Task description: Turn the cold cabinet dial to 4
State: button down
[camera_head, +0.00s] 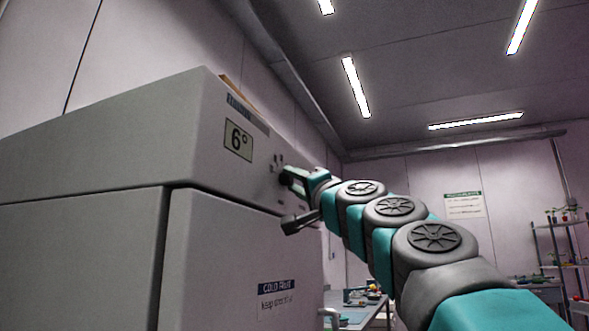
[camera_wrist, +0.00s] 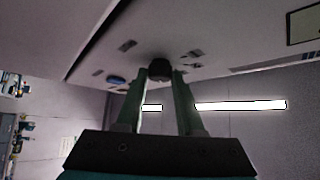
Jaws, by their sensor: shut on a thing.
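The cold cabinet (camera_head: 130,145) is a large pale grey unit at the left of the head view. Its display (camera_head: 238,141) reads 6°. My gripper (camera_head: 288,176) reaches the upper front panel to the right of the display. In the wrist view, the dark round dial (camera_wrist: 159,69) sits between the two fingertips of my gripper (camera_wrist: 160,78), which is shut on it. Small marks surround the dial on the panel, but they are too small to read. The dial's pointer setting cannot be made out. In the head view the gripper mostly hides the dial.
A dark door handle (camera_head: 298,222) juts out below my gripper. The cabinet door carries a "COLD FRUIT" label (camera_head: 277,300). A work table (camera_head: 352,312) stands behind, and a shelf rack (camera_head: 566,252) is at far right. A blue oval (camera_wrist: 116,80) is on the panel beside the dial.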

jog(key=shift+m+h+p, duration=0.4)
jog(key=shift+m+h, duration=0.1)
jog(key=c, duration=0.5)
grip_release()
jog(key=shift+c, duration=0.2)
jog(key=shift+s, duration=0.1)
jog(key=b+v, duration=0.3)
jog(key=v, duration=0.4)
jog(key=shift+s+d+f+b, duration=0.2)
jog(key=shift+b, duration=0.15)
